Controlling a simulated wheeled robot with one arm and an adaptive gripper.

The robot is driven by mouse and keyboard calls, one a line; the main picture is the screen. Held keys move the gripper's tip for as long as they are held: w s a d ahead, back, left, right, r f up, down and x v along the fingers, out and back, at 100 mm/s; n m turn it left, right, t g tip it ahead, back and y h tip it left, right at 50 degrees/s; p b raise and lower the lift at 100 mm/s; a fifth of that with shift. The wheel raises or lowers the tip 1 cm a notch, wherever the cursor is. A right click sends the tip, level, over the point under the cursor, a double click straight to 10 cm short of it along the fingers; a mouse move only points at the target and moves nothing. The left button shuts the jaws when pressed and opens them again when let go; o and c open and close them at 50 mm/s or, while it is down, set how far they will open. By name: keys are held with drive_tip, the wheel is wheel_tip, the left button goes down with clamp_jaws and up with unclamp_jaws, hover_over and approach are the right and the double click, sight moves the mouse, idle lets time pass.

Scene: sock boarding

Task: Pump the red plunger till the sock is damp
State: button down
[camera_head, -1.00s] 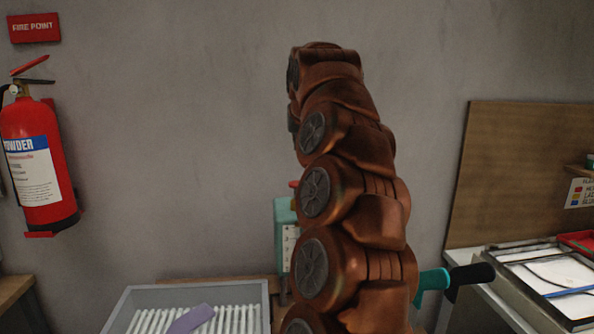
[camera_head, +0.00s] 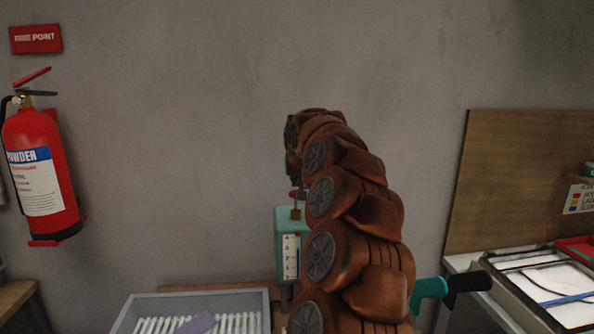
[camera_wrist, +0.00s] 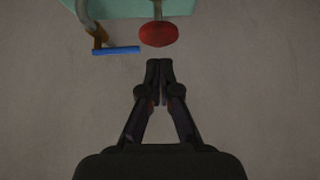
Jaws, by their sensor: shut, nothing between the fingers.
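The red plunger knob (camera_wrist: 158,34) is in the wrist view, on a metal rod from a teal unit (camera_wrist: 135,9). My gripper (camera_wrist: 159,65) is shut and empty, its fingertips just below the knob in that view, with a small gap in the picture; their depth apart is unclear. In the head view the teal unit (camera_head: 288,232) with a marked scale stands behind my arm. My gripper is hidden there. I see no sock that I can identify.
A blue-handled lever (camera_wrist: 116,50) is beside the knob in the wrist view. A grey tray (camera_head: 255,296) with white ribs and a purple piece stands at the lower left. A teal-and-black handle (camera_head: 450,286) juts out right of my arm.

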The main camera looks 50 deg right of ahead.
drive_tip(key=shift+f, duration=0.8)
drive_tip(key=shift+a+f+b, duration=0.1)
drive_tip(key=shift+f+b, duration=1.55)
drive_tip(key=shift+f, duration=0.3)
drive_tip(key=shift+s, duration=0.1)
wheel_tip(320, 180, up, 4)
drive_tip(key=shift+r+p, duration=0.15)
drive_tip(key=shift+p, duration=0.7)
drive_tip(key=b+v, duration=0.3)
drive_tip(key=v, duration=0.7)
